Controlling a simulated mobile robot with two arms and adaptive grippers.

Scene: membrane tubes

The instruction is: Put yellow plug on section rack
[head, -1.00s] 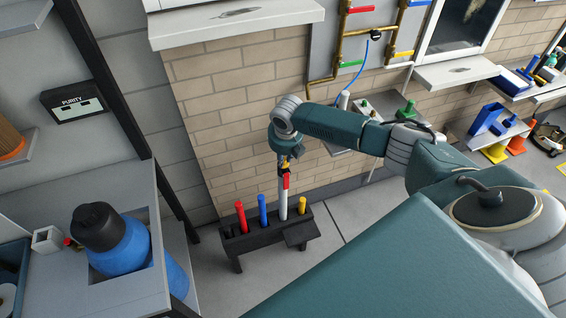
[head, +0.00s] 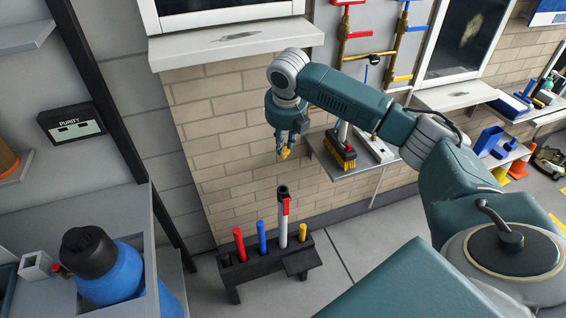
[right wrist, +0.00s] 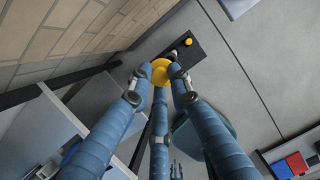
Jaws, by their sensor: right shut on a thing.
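My right gripper (head: 284,153) is shut on the yellow plug (head: 285,154) and holds it in the air above the black rack (head: 262,264). In the right wrist view the yellow plug (right wrist: 160,72) sits between my gripper's blue fingers. A white tube (head: 284,228) with a red part and a dark open top stands in the rack, below the plug and apart from it. The rack also holds a red tube (head: 239,244), a blue tube (head: 262,236) and a short yellow piece (head: 303,232).
A brick wall (head: 235,110) rises behind the rack. A shelf with a brush (head: 341,146) is right of my gripper. A blue bottle (head: 95,265) with a black cap stands on the grey unit at the left. The floor around the rack is clear.

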